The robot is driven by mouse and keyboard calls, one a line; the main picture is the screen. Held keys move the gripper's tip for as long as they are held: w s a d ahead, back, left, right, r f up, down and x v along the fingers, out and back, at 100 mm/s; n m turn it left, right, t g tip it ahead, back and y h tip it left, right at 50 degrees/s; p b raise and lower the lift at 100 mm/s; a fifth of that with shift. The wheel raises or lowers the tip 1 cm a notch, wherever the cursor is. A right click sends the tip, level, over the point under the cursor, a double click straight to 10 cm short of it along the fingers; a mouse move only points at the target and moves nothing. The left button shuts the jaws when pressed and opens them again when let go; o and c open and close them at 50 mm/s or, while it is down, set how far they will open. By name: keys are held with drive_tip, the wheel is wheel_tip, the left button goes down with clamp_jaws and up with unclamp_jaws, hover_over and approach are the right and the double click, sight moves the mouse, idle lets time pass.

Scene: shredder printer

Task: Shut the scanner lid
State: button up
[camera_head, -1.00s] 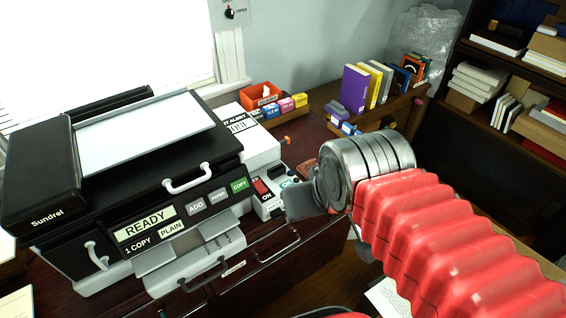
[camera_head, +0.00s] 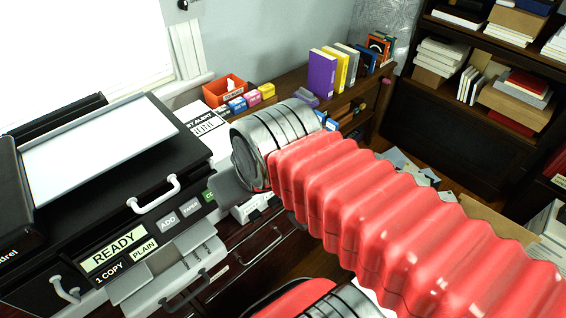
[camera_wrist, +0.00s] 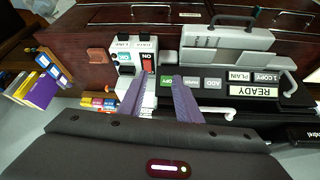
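The black-and-white printer (camera_head: 130,268) stands on the desk at the left in the head view. Its black top (camera_head: 120,180) carries a white sloping panel (camera_head: 100,145) and a white front handle (camera_head: 155,194). I cannot tell how far the scanner lid is raised. The handle also shows in the wrist view (camera_wrist: 222,113). My gripper (camera_head: 228,192) is at the right end of the control panel, partly covering the green COPY button. In the wrist view my gripper's two fingers (camera_wrist: 158,92) are apart with nothing between them. Contact with the printer cannot be judged.
A white device with switches (camera_wrist: 140,60) stands beside the printer. An orange bin (camera_head: 226,90) and small coloured boxes sit behind. Books (camera_head: 322,75) stand on the desk's far part. Shelves (camera_head: 480,90) fill the right. Drawer handles (camera_head: 260,250) project below the printer.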

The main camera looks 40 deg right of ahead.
drive_tip(key=shift+o, duration=1.4)
drive_tip(key=shift+w, duration=0.15)
drive_tip(key=shift+o, duration=0.9)
drive_tip(key=shift+w+d+r, duration=0.1)
drive_tip(key=shift+w+d, duration=0.1)
drive_tip(key=shift+w, duration=0.05)
drive_tip(key=o, duration=0.7)
drive_tip(key=w+d+g, duration=0.1)
drive_tip(key=w+d, duration=0.2)
drive_tip(key=w, duration=0.3)
drive_tip(key=shift+d+r, duration=0.2)
drive_tip(key=shift+d, duration=0.2)
drive_tip(key=w+d+f+g, duration=0.1)
drive_tip(key=w+d+f, duration=0.4)
drive_tip(key=d, duration=0.5)
drive_tip(key=w+d+f+n+g, duration=0.1)
drive_tip(key=w+d+f+g, duration=0.1)
drive_tip(key=w+d+f, duration=0.3)
drive_tip(key=w+d, duration=0.3)
drive_tip(key=d, duration=0.2)
drive_tip(key=shift+d+f+n, duration=0.2)
drive_tip(key=shift+f+n, duration=0.1)
drive_tip(key=shift+f, duration=0.1)
drive_tip(key=f, duration=0.5)
drive_tip(key=w+f, duration=0.1)
drive_tip(key=f, duration=0.2)
drive_tip(key=shift+a, duration=0.15)
drive_tip(key=shift+f, duration=0.15)
